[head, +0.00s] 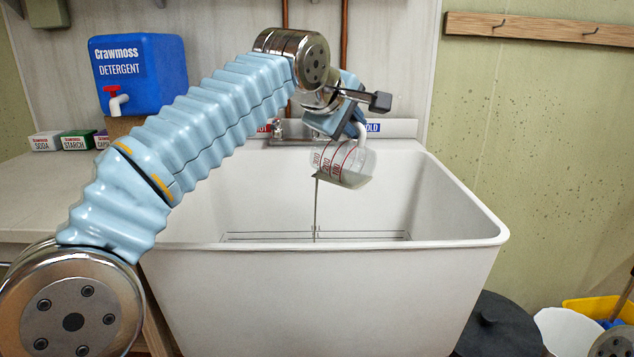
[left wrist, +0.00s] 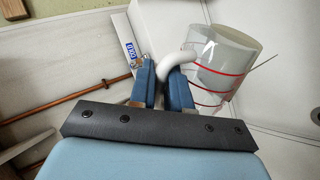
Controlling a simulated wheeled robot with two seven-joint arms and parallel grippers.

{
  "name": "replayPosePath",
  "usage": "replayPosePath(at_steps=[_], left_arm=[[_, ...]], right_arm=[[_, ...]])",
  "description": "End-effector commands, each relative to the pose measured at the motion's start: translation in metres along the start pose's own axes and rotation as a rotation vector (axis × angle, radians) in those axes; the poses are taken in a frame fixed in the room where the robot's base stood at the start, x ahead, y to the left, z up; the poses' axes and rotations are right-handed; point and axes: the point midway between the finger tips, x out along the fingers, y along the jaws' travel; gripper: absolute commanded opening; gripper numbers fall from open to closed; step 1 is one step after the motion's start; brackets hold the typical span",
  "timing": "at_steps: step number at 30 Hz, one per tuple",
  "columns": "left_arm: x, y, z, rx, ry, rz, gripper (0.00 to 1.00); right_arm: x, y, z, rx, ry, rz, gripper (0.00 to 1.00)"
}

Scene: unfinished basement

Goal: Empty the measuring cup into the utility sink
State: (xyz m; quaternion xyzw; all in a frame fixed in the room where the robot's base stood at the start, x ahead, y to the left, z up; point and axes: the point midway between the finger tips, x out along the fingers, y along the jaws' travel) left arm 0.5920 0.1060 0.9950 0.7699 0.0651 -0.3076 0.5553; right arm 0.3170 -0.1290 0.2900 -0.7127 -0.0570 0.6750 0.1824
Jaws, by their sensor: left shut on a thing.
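The clear measuring cup (head: 342,163) with red markings is held tilted above the utility sink (head: 470,222), its open rim toward the left in the head view. A thin greyish stream falls from its rim into the sink. Some liquid shows inside. My left gripper (head: 352,127) is shut on the cup's white handle. In the left wrist view the gripper (left wrist: 160,85) fingers close around the curved handle, and the cup (left wrist: 225,70) hangs beside them. The sink floor is partly hidden by the front wall. My right gripper is not in view.
A blue detergent jug (head: 138,75) with a red tap and small boxes (head: 78,140) stand on the counter at left. The faucet (head: 280,130) is behind the cup. A black lid (head: 497,325) and white bucket (head: 567,332) stand at lower right.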

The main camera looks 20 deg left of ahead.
Motion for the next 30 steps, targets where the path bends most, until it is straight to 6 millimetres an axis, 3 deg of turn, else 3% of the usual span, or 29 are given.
replayPosePath(at_steps=[30], left_arm=[[-0.004, 0.005, -0.016, -0.104, -0.070, -0.001, 0.00]], right_arm=[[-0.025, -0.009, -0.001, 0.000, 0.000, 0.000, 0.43]])
